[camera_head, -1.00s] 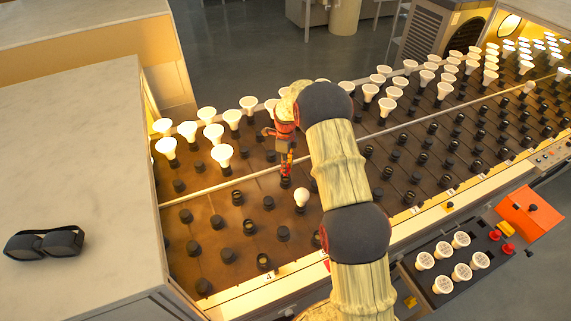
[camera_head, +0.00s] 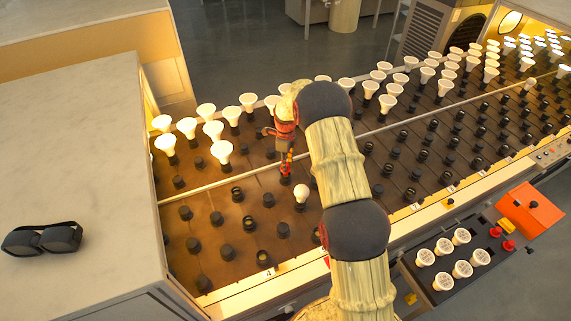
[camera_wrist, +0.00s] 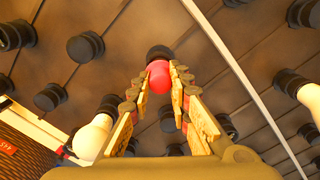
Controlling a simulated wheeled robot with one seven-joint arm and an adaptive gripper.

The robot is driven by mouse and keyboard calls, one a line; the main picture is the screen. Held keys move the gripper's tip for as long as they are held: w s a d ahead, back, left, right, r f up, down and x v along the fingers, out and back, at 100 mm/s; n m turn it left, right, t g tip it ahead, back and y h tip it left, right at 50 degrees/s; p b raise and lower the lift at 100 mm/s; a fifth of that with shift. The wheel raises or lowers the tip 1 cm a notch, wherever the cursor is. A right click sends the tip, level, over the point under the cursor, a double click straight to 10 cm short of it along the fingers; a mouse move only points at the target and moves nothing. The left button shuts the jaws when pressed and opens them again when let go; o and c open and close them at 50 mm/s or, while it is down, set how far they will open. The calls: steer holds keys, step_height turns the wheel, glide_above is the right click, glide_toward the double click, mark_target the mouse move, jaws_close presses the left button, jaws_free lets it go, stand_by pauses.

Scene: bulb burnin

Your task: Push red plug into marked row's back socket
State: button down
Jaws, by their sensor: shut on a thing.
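The red plug (camera_wrist: 160,77) is held between the fingertips of my gripper (camera_wrist: 160,88) in the wrist view. A dark socket (camera_wrist: 159,52) shows directly beyond it, and the two overlap in the picture. I cannot tell whether the plug is seated. In the head view my gripper (camera_head: 286,166) points down over the sockets of the brown board (camera_head: 215,205), just above a dark socket (camera_head: 285,180). My arm hides part of the board. Number labels run along the front edge, such as the 4 (camera_head: 268,273); which row is marked is unclear.
A white bulb (camera_head: 301,193) stands close to my gripper, also in the wrist view (camera_wrist: 92,137). Lit bulbs (camera_head: 222,150) fill the back rows. A tray of bulbs (camera_head: 442,282) and an orange box (camera_head: 531,209) are at lower right. Dark goggles (camera_head: 42,240) lie on the left counter.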

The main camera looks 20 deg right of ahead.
steer(key=shift+f+b, duration=0.45)
steer(key=shift+f, duration=0.65)
steer(key=c, duration=1.6)
jaws_free()
steer(key=shift+o, duration=0.2)
step_height(320, 180, up, 12)
